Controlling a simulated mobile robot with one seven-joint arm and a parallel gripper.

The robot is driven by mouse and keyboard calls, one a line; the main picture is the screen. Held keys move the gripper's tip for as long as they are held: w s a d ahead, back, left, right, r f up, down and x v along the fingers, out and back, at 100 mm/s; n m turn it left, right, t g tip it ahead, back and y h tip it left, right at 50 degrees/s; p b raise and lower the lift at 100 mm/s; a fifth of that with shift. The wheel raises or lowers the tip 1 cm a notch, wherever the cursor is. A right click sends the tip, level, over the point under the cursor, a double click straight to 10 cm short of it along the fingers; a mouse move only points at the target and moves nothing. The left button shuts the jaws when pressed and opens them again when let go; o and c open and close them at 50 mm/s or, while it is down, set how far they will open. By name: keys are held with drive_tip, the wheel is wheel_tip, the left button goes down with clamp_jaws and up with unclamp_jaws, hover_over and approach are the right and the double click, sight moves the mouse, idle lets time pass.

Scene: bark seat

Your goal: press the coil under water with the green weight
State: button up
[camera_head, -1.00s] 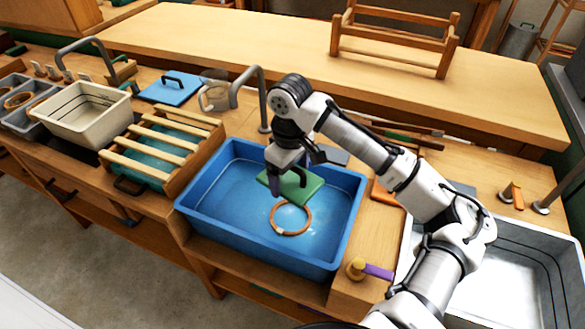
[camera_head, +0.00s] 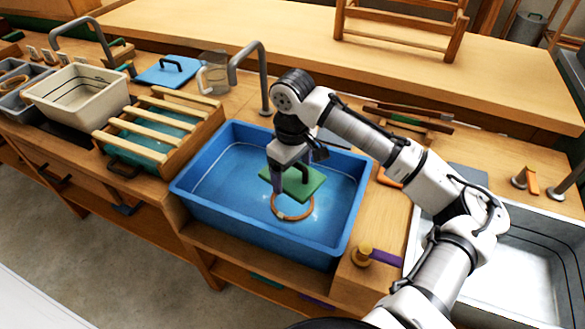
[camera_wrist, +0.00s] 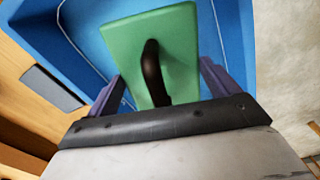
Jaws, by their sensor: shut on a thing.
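The green weight (camera_head: 303,186) is a flat green plate with a dark handle. The orange-brown coil (camera_head: 291,216) lies in the water of the basin, below the plate. The plate overlaps its far part in the head view. I cannot tell whether the plate touches the water or the coil.
A slatted wooden rack (camera_head: 150,142) stands left of the basin, and a cream tub (camera_head: 75,103) is farther left. A grey tap (camera_head: 262,85) rises behind the basin. A metal sink (camera_head: 510,275) is to the right.

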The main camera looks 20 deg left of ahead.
idle(0.3)
drive_tip(key=shift+f+b, duration=3.05)
drive_tip(key=shift+f, duration=2.8)
drive_tip(key=shift+s+f+b, duration=0.15)
drive_tip(key=shift+f+b, duration=1.05)
drive_tip(key=shift+f, duration=0.75)
drive_tip(key=shift+r, duration=0.1)
drive_tip(key=p, duration=0.1)
drive_tip(key=r+p, duration=0.2)
drive_tip(key=shift+w+d+r, duration=0.2)
drive_tip(key=shift+w+d, duration=0.1)
drive_tip(key=shift+r+p, duration=0.65)
drive_tip(key=shift+p, duration=0.05)
drive_tip(key=r+p, duration=0.2)
drive_tip(key=r, duration=0.1)
drive_tip(key=r+p, duration=0.6)
drive_tip(key=shift+s+a, duration=0.15)
drive_tip(key=shift+a, duration=0.1)
